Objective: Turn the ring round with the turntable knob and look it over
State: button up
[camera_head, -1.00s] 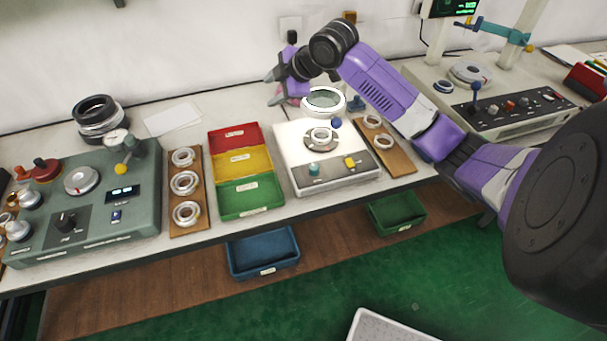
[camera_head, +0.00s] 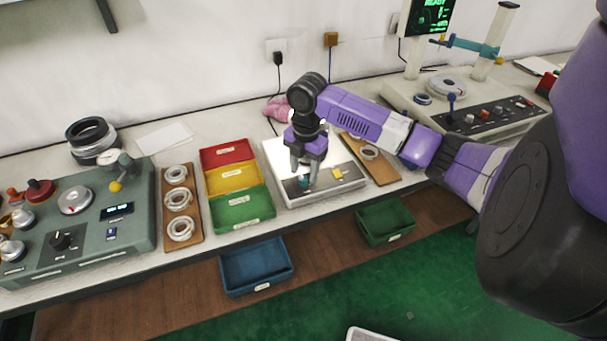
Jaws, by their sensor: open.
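The white inspection station (camera_head: 275,154) stands on the bench in the middle, with a grey front panel (camera_head: 322,188). A teal knob (camera_head: 305,184) sits on the left of that panel, and a yellow button (camera_head: 337,174) is on the right. My gripper (camera_head: 304,176) points down over the teal knob. It is open, with its fingers at or around the knob; I cannot tell whether they touch it. The ring on the turntable and the magnifier are hidden behind my gripper and wrist.
Red (camera_head: 227,151), yellow (camera_head: 232,177) and green (camera_head: 243,209) trays stand left of the station. A wooden board with several rings (camera_head: 178,203) is further left. Another ring board (camera_head: 385,172) lies close on the station's right. Blue (camera_head: 257,268) and green (camera_head: 386,221) bins sit below.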

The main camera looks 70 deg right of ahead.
aim_at(303, 181)
jog(key=shift+w+f, duration=0.1)
jog(key=shift+f, duration=1.1)
grip_shut()
